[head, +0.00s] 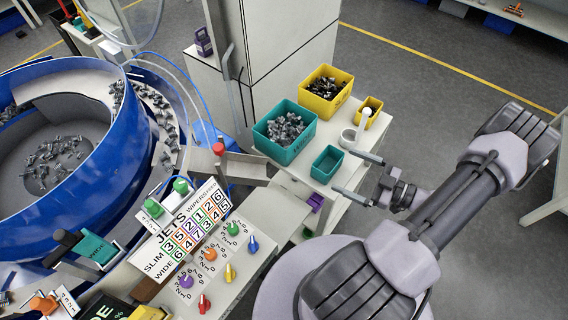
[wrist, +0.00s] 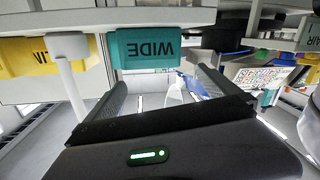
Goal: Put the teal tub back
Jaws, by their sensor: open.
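The small teal tub (head: 327,165) stands upright and looks empty on the white side table, near its front right edge. In the wrist view the teal tub (wrist: 148,47), labelled WIDE, appears upside down, just ahead of the fingertips. My gripper (head: 344,172) is open, beside the right side of the small tub, its fingers pointing at it. In the wrist view my gripper (wrist: 160,80) has nothing between its fingers. A larger teal bin (head: 285,133) full of grey connectors stands behind and left of the small tub.
A white scoop (head: 352,136) lies beside the tub, with a small yellow tub (head: 368,110) and a large yellow bin (head: 326,86) behind. A blue bowl feeder (head: 80,180) is at left; another teal piece (head: 97,248) is mounted at it.

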